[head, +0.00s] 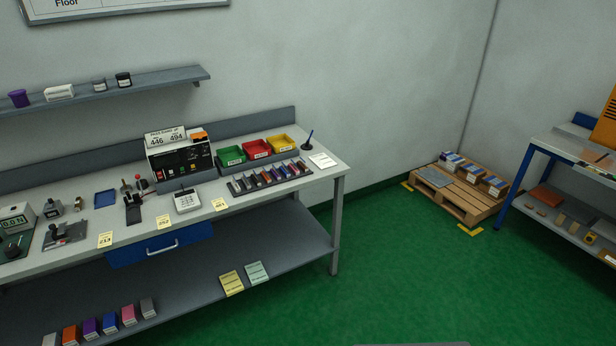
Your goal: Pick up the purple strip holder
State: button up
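Two purple things could be the purple strip holder, and I cannot tell which one it is. A small purple cup-like container (19,98) stands at the left end of the wall shelf. A purple box (90,328) stands in a row of coloured boxes on the bench's lower shelf, between an orange one (71,335) and a blue one (109,324). A dark rack (236,189) on the bench top holds several small coloured pieces, too small to make out clearly. My gripper is not in view.
The workbench (330,180) runs along the wall, crowded with a tester (175,158), coloured bins (257,151) and a keypad device (187,201). A wooden pallet (460,203) with boxes stands in the corner beside a blue-framed table (545,150). The green floor (410,275) between is clear.

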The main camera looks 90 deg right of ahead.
aim_at(275, 175)
jog(key=k, duration=0.35)
jog(key=z, duration=1.4)
jog(key=i, duration=1.5)
jog(key=u, duration=0.05)
